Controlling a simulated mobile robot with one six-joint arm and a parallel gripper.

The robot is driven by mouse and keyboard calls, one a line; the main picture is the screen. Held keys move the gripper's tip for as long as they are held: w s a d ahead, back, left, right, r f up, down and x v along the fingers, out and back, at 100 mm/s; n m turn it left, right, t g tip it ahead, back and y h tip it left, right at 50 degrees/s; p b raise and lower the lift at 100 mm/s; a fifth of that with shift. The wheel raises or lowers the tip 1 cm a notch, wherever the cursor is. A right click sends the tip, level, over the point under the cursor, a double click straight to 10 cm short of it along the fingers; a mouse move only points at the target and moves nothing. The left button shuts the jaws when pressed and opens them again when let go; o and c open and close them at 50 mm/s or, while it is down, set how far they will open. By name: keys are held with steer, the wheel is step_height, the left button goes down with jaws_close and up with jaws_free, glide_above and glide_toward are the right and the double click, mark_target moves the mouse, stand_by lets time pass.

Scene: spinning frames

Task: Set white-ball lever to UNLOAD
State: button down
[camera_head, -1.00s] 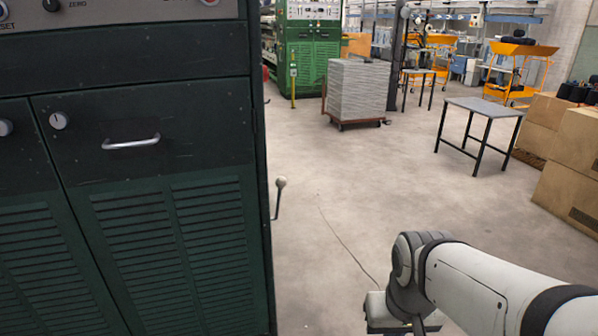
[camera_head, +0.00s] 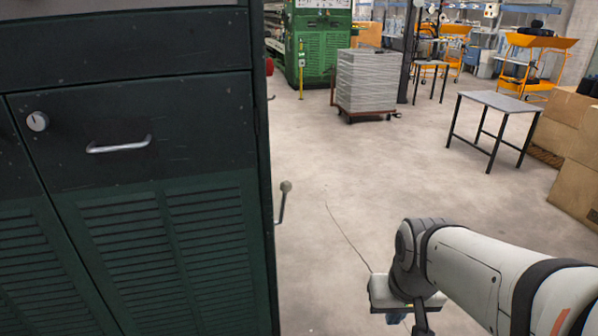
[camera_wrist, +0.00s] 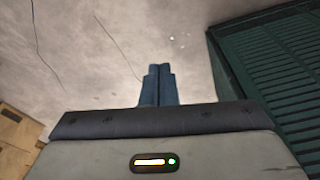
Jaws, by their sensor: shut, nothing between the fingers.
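No UNLOAD mark is readable. My gripper (camera_wrist: 160,72) shows in the wrist view with its blue fingers together and nothing between them. In the head view my arm is at the lower right, apart from the lever, and the fingers are mostly cut off by the lower edge. The wrist view shows floor and the louvered cabinet, not the lever.
Open concrete floor (camera_head: 330,240) lies right of the cabinet. A grey stack on a cart (camera_head: 366,82), a small table (camera_head: 500,101) and cardboard boxes (camera_head: 572,190) stand farther off. The cabinet has a drawer handle (camera_head: 118,146) on its front.

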mark_target(289, 191)
steer(key=w+d+f+m+t, duration=0.1)
steer(key=w+f+m+t, duration=0.15)
steer(key=w, duration=0.65)
steer(key=w+d+f+m+t, duration=0.15)
steer(key=w+t, duration=0.25)
steer(key=w, duration=0.6)
steer(key=w+a+m+t+y, duration=0.1)
steer(key=w+a+t+y, duration=0.1)
steer(key=a+y, duration=0.3)
steer(key=w+a+m+t+y, duration=0.2)
steer(key=a+y, duration=0.4)
steer(key=y, duration=0.4)
steer(key=shift+w+r+t+b, duration=0.25)
steer(key=shift+w+t, duration=0.3)
steer(key=shift+t, duration=0.7)
steer(key=x, duration=1.4)
steer(key=shift+s+r, duration=0.1)
steer(key=shift+r, duration=0.1)
